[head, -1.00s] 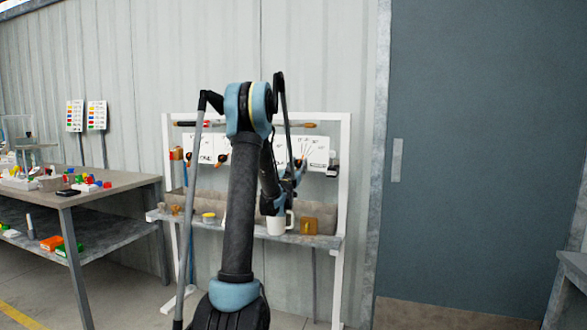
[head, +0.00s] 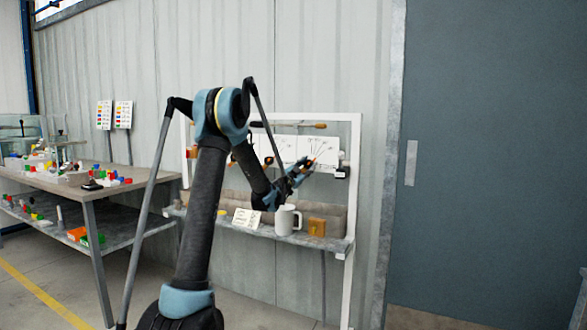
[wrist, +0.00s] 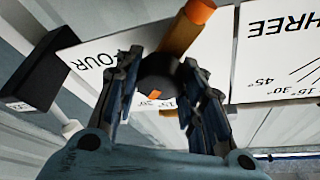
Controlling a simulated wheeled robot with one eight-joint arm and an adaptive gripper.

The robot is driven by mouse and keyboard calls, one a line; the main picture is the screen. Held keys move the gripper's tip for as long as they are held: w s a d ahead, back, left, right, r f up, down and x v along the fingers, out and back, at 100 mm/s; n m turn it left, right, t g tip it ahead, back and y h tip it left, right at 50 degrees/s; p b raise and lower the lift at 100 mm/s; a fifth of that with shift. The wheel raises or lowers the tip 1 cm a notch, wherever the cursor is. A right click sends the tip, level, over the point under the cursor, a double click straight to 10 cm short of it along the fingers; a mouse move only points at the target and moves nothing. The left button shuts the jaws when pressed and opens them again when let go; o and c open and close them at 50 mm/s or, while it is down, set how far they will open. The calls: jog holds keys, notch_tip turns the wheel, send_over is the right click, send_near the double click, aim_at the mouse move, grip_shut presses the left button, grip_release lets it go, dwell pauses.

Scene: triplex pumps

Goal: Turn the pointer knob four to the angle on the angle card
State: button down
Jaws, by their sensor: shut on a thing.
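My gripper (wrist: 160,95) is shut on pointer knob four (wrist: 158,86), at the panel (wrist: 115,45) whose lettering ends in "OUR". The knob has a dark hub, and an orange-brown bar (wrist: 185,32) with a brighter orange end runs upward past the fingers. The fingers hide the hub's sides and much of the scale, so I cannot tell its angle. In the head view my gripper (head: 298,172) is at the right part of the white panels. A small white card (head: 246,218), probably the angle card, leans on the shelf; its writing is too small to read.
The "THREE" panel (wrist: 280,45) adjoins on the right in the wrist view. A black box (wrist: 45,70) sits beside panel four. The shelf (head: 335,243) holds a white mug (head: 287,220) and an orange-brown block (head: 317,227). A cluttered workbench (head: 125,193) stands left.

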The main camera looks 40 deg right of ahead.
jog(key=shift+w+a, duration=0.1)
jog(key=shift+w, duration=0.1)
dwell(0.3)
jog(key=c, duration=1)
grip_release()
jog(key=shift+c, duration=0.2)
jog(key=shift+s, duration=0.1)
jog(key=v, duration=1.2)
